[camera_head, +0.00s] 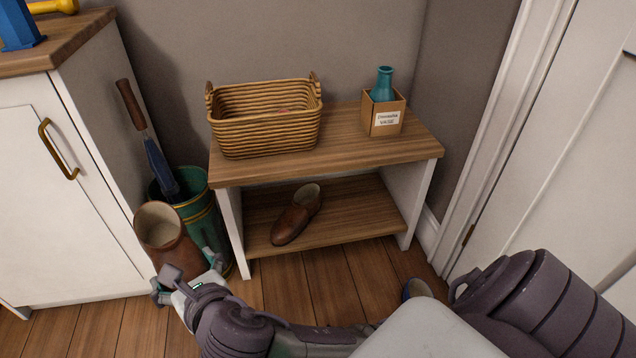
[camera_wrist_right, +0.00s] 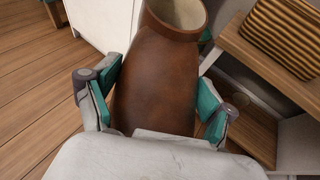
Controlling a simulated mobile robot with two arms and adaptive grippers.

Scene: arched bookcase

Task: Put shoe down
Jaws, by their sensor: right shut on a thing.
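My right gripper (camera_head: 188,279) is shut on a brown leather boot (camera_head: 163,234) with a wide, pale-lined opening facing up. In the right wrist view the gripper's teal pads (camera_wrist_right: 158,95) press the boot (camera_wrist_right: 155,85) from both sides. The boot is held in front of the green umbrella bin, left of the bench; its lower end is hidden by the gripper. A brown slip-on shoe (camera_head: 297,215) lies on the low shelf (camera_head: 348,212) of the bench. My left gripper is out of view.
A wicker basket (camera_head: 265,133) and a box with a teal vase (camera_head: 384,112) stand on the bench top (camera_head: 345,153). The green bin (camera_head: 208,215) holds an umbrella (camera_head: 160,168). A white cabinet (camera_head: 85,215) stands left. The low shelf is clear right of the shoe.

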